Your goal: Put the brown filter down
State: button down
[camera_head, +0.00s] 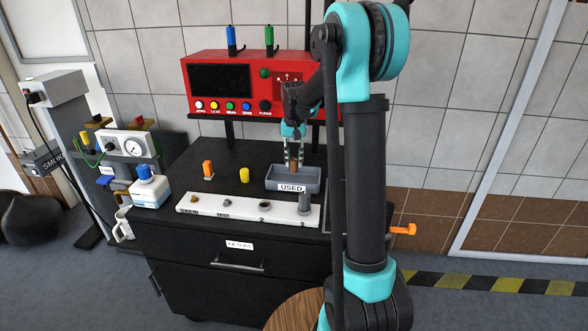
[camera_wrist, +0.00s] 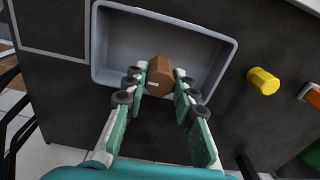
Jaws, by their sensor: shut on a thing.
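The brown filter (camera_wrist: 159,76) is a short brown cylinder between my fingertips in the wrist view. My gripper (camera_wrist: 156,88) is shut on it. In the head view my gripper (camera_head: 293,160) points down over the grey tray labelled USED (camera_head: 278,187), with the brown filter (camera_head: 294,168) at its tips. The tray (camera_wrist: 112,50) also shows in the wrist view, with the filter over its near part. No other thing shows in the tray. I cannot tell whether the filter touches the tray floor.
A yellow cylinder (camera_head: 244,175) and an orange piece (camera_head: 208,170) stand left of the tray on the black cabinet top. A white holder strip (camera_head: 240,209) with several small parts lies in front. A red panel box (camera_head: 222,88) stands behind.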

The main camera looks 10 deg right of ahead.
aim_at(294, 168)
jog(key=shift+f, duration=1.9)
jog(key=shift+f, duration=0.1)
jog(key=c, duration=1.2)
grip_release()
notch_tip(294, 168, up, 12)
jog(key=shift+r, duration=0.15)
